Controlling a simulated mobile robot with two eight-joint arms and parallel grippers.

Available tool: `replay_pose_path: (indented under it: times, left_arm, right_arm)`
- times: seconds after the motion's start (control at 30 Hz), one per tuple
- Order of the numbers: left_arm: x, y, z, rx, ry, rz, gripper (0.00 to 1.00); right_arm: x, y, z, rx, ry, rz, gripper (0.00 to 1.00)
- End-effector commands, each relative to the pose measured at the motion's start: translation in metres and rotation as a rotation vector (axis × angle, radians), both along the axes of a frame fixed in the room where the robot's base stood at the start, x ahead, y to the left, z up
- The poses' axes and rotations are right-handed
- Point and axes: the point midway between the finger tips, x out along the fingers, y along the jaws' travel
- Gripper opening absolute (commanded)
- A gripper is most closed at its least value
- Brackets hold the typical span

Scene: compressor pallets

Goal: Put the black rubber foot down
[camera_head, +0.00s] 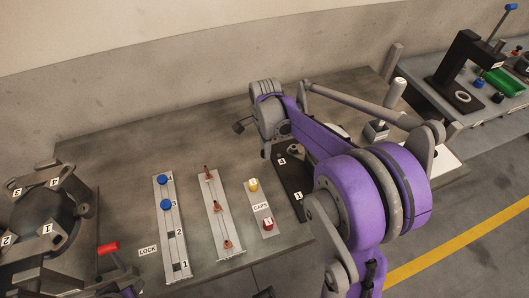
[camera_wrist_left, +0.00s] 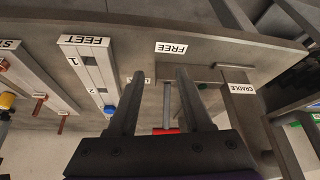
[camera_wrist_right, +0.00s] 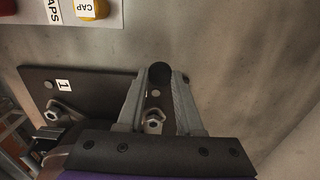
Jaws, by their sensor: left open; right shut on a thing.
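The black rubber foot (camera_wrist_right: 158,72) shows as a dark round piece between the fingertips of my right gripper (camera_wrist_right: 160,78), which is shut on it. Below it lies a dark plate (camera_wrist_right: 100,86) with a "1" label and metal nuts. The plate also shows in the head view (camera_head: 291,186), with labels 4 and 1; my right arm hides part of it and most of the gripper. I cannot tell whether the foot touches the plate. My left gripper (camera_wrist_left: 158,76) is open, with a red handle (camera_wrist_left: 165,131) showing between its fingers; the handle is also in the head view (camera_head: 108,248).
A feet strip (camera_head: 172,235) with blue pieces (camera_head: 163,180), a strip with reddish screws (camera_head: 216,215) and a caps strip (camera_head: 260,207) stand left of the plate. A round numbered fixture (camera_head: 45,215) is at the far left. The table behind the strips is clear.

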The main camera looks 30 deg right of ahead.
Motion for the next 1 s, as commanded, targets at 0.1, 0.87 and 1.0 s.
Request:
replay_pose_path:
  times: [0.1, 0.87, 1.0]
  left_arm:
    - [-0.001, 0.000, -0.002, 0.000, 0.001, 0.000, 0.50]
    - [-0.001, 0.000, -0.004, 0.000, 0.002, 0.000, 0.50]
    - [-0.001, 0.000, -0.003, 0.000, 0.002, 0.000, 0.50]
  right_arm:
    - [0.000, 0.000, -0.017, 0.000, 0.000, 0.001, 0.00]
    - [0.000, 0.000, -0.024, 0.000, 0.000, 0.001, 0.65]
    - [0.000, 0.000, -0.023, 0.000, 0.000, 0.001, 0.65]
